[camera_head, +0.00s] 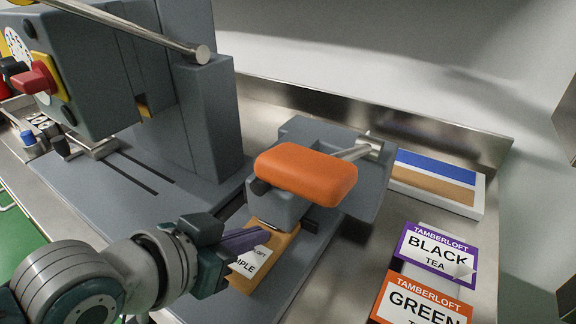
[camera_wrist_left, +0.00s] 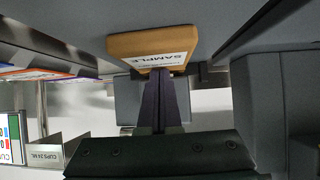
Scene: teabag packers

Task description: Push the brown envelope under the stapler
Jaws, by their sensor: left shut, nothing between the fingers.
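The brown envelope (camera_head: 281,243) has a white label ending in "PLE" in the head view. It lies on the grey base just in front of the stapler, its far end close to the stapler's jaw. The stapler (camera_head: 305,174) has a large orange pad on a grey body. My left gripper (camera_head: 262,237) is shut and empty, its fingertips at the envelope's label and hiding part of it. In the left wrist view the envelope (camera_wrist_left: 125,43) shows "SAMPLE", and the gripper (camera_wrist_left: 161,76) points at its lower edge. I cannot tell whether they touch. My right gripper is not in view.
A large grey machine (camera_head: 205,110) with a red knob stands at the left. Black tea (camera_head: 440,252) and green tea (camera_head: 415,302) boxes lie at the right. A white-edged box (camera_head: 440,180) with blue and brown bands sits behind them. A steel wall edge runs along the back.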

